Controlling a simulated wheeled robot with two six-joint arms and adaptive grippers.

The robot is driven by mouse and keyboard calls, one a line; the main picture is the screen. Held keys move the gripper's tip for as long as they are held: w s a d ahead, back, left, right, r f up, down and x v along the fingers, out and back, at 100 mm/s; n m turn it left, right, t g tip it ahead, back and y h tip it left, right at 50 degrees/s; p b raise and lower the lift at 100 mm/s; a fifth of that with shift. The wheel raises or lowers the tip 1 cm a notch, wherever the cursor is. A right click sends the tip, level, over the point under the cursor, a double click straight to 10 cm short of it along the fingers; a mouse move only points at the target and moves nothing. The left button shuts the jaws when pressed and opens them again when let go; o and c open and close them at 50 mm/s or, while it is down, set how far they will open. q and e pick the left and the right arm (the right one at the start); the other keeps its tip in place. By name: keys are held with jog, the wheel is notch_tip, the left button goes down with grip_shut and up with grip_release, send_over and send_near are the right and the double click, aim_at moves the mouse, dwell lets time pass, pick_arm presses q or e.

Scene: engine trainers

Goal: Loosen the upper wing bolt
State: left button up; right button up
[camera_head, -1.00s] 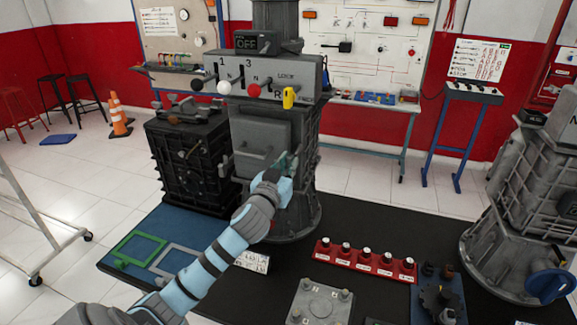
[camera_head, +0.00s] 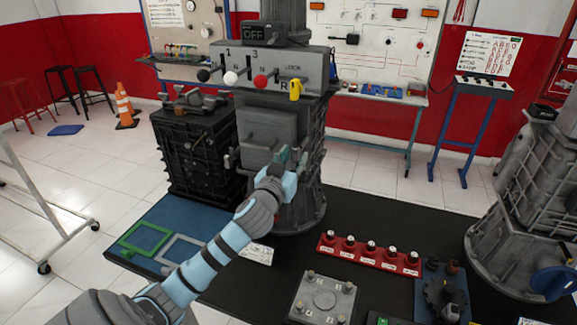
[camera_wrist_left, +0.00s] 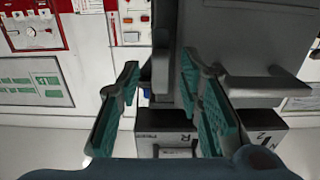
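The upper wing bolt cannot be made out clearly in either view. The grey gearbox trainer (camera_head: 310,140) stands upright on the black table, with a raised square cover (camera_head: 268,128) on its front. My left gripper (camera_head: 289,158) is at the lower right edge of that cover, seen from behind. In the left wrist view its two green-padded fingers (camera_wrist_left: 160,80) are spread apart, with grey trainer parts behind and between them. Nothing is visibly clamped, and contact cannot be told. My right gripper is not in view.
Shift levers with coloured knobs (camera_head: 260,82) stick out above the cover. A red rack of several knobs (camera_head: 370,255), a grey plate (camera_head: 322,299) and a blue mat (camera_head: 185,222) lie on the table (camera_head: 345,220). Another trainer (camera_head: 535,195) stands at right.

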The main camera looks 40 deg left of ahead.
pick_arm(q)
jog(key=v, duration=1.1)
